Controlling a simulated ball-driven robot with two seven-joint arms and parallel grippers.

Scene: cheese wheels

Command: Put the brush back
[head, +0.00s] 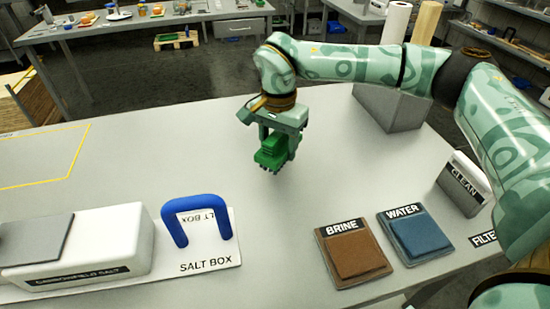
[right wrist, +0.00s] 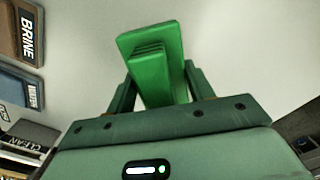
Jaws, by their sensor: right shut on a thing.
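A bright green brush (head: 271,149) is held in my right gripper (head: 277,160), above the bare middle of the grey table. In the right wrist view the green brush (right wrist: 152,62) stands out between the fingers of the right gripper (right wrist: 155,92), with a flat slab end and a ridged part. The gripper is shut on it. I cannot make out its bristles. My left gripper is not in view.
Brine (head: 352,253) and water (head: 414,235) pads lie at the front right. The salt box mat (head: 215,252) with a blue handle (head: 198,218) and a white box (head: 85,247) are at front left. A grey block (head: 392,106) stands behind; a clean holder (head: 463,185) stands right.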

